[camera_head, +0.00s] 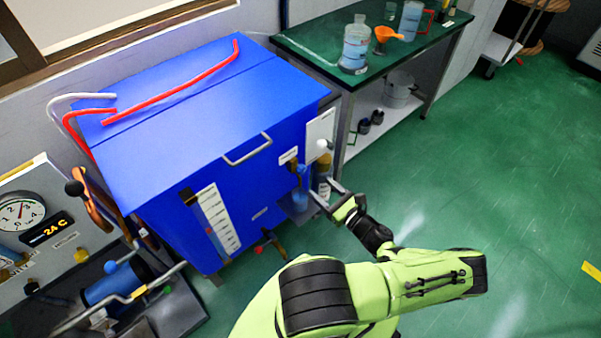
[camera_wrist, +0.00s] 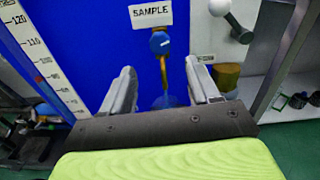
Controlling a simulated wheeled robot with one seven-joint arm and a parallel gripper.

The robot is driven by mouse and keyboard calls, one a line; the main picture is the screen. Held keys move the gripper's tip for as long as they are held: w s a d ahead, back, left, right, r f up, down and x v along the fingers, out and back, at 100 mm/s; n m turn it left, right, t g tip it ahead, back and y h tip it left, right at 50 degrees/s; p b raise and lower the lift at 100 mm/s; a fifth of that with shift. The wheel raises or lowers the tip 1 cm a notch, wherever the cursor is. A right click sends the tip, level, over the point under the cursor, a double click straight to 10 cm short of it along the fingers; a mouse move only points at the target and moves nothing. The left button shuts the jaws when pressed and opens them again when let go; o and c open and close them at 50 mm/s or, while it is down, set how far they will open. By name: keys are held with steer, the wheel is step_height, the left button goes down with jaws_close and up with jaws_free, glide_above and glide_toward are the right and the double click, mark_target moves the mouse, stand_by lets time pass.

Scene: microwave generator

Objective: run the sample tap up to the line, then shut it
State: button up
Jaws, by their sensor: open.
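The sample tap has a blue knob (camera_wrist: 160,43) and a brass body, under a white SAMPLE label (camera_wrist: 151,14) on the blue cabinet front. In the head view the tap (camera_head: 296,167) is small, and whether it runs cannot be told. A bluish vessel (camera_wrist: 164,102) shows below the tap, partly hidden by my gripper; it also shows in the head view (camera_head: 300,198). No fill line can be made out on it. My gripper (camera_wrist: 163,80) is open, its fingers apart and empty, below and in front of the knob. In the head view my gripper (camera_head: 328,193) is right of the vessel.
A lever with a white ball (camera_wrist: 220,7) and a yellow-brown-topped container (camera_wrist: 227,76) stand right of the tap. A numbered scale (camera_wrist: 45,60) is at left. A green bench (camera_head: 310,42) with glassware stands behind.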

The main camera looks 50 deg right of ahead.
mark_target(304, 172)
steer(key=b+x, duration=0.1)
steer(key=x, duration=0.8)
steer(key=shift+w+d, duration=0.1)
steer(key=shift+w, duration=0.25)
steer(key=shift+c, duration=0.2)
steer(key=c, duration=1)
